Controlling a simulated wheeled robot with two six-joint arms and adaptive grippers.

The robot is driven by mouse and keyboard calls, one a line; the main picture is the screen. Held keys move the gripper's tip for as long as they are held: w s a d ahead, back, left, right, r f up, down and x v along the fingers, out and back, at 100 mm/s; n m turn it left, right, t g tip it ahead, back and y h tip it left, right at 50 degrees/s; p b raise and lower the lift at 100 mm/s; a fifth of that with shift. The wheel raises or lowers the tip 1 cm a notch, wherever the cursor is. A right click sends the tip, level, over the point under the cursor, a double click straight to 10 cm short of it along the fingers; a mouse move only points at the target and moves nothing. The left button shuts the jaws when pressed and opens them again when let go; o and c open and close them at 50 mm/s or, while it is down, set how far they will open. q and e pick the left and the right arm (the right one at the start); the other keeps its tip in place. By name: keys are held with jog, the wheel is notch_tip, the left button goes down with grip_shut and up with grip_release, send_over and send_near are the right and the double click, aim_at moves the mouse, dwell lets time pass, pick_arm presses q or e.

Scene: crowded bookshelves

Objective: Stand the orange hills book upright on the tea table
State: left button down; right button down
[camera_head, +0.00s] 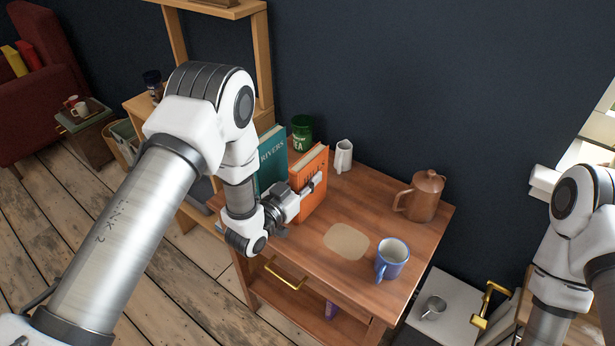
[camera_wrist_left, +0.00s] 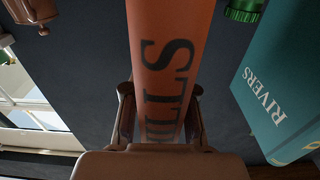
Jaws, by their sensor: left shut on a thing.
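The orange hills book (camera_head: 311,172) is upright at the tea table (camera_head: 320,265), next to the teal rivers book (camera_head: 271,160). I cannot tell whether its bottom edge touches the tabletop. My left gripper (camera_head: 310,188) is shut on the orange book, with a finger on each side of its spine. In the left wrist view the orange spine (camera_wrist_left: 168,70) with the letters "HILLS" runs between the fingers (camera_wrist_left: 160,115). The rivers book (camera_wrist_left: 275,95) stands apart from it there. My right arm shows at the right edge of the head view, but its gripper is out of view.
A green tea tin (camera_head: 301,131) and a white pitcher (camera_head: 343,155) stand behind the books. A copper pot (camera_head: 424,195) and a blue mug (camera_head: 391,258) stand on the right of the table. A pale round mat (camera_head: 346,241) lies bare near the middle.

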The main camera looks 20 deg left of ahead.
pick_arm(q)
jog(key=c, duration=0.8)
grip_release()
jog(key=shift+c, duration=0.2)
jog(key=shift+s, duration=0.1)
jog(key=p+v, duration=0.1)
jog(key=v, duration=0.8)
